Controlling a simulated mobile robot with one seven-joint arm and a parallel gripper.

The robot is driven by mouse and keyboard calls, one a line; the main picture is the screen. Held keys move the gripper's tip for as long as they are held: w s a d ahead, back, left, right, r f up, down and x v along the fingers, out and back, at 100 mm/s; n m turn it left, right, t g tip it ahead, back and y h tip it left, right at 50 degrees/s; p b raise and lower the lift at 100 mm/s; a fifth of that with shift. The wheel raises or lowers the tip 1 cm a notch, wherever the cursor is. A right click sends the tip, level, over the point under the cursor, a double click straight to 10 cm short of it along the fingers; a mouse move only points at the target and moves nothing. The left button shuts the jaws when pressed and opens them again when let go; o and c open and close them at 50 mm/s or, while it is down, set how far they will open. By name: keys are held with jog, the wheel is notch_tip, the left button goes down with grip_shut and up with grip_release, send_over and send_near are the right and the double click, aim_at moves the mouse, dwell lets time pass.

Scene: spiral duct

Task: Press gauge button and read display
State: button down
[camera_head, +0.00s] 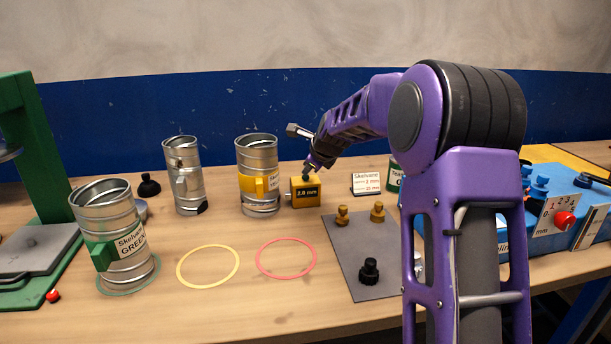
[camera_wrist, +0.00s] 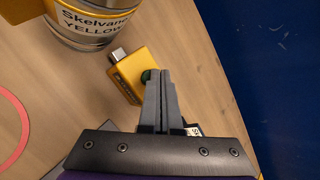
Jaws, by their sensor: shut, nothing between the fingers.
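The gauge (camera_head: 306,194) is a small yellow box on the table, with a dark display (camera_head: 306,192) facing the head camera. The display is lit and seems to read 2.0 mm; the digit after the point is small and hard to be sure of. In the wrist view the gauge (camera_wrist: 133,84) has a metal stub on one side and a dark green button (camera_wrist: 147,75) on top. My gripper (camera_head: 306,175) is shut and empty, pointing down with its fingertips at the button. The fingertips (camera_wrist: 158,73) partly hide the button; I cannot tell whether it is pressed down.
A duct with a yellow band (camera_head: 256,155) stands just left of the gauge. A sign card (camera_head: 366,183) stands to its right. A grey mat (camera_head: 345,250) with knobs lies in front. Yellow (camera_head: 180,269) and red (camera_head: 285,276) rings mark the table. A blue wall is behind.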

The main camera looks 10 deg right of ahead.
jog(key=shift+r+p, duration=0.3)
jog(key=shift+r, duration=0.3)
notch_tip(320, 180, up, 5)
jog(key=p, duration=0.4)
dwell(0.5)
